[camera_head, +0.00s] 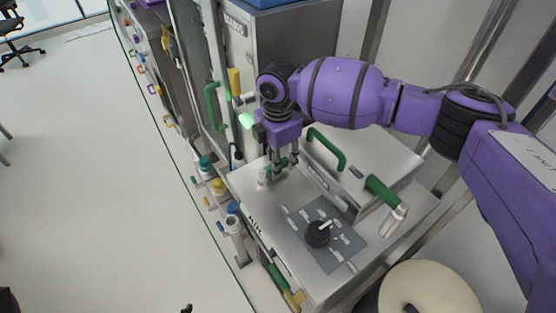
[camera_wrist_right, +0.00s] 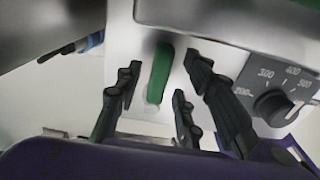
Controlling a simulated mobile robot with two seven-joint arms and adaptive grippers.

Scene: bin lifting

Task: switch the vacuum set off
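The vacuum set shows in the head view as a steel box with a grey dial panel (camera_head: 343,243) and a black knob (camera_head: 318,233) with a white pointer. A green switch-like piece (camera_wrist_right: 160,73) stands upright on its pale face in the right wrist view. My right gripper (camera_head: 281,168) is over the box's back left part, beyond the knob. It is open, and in the right wrist view its fingers (camera_wrist_right: 158,98) stand apart on either side of the green piece; I cannot tell if they touch it. A dark tip at the head view's bottom edge may be my left gripper (camera_head: 187,309).
A raised steel lid with a green handle (camera_head: 327,149) and a green-gripped lever (camera_head: 384,192) stand right of my right gripper. Bottles with coloured caps (camera_head: 218,187) line the left side. A round cream drum (camera_head: 430,290) is at lower right.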

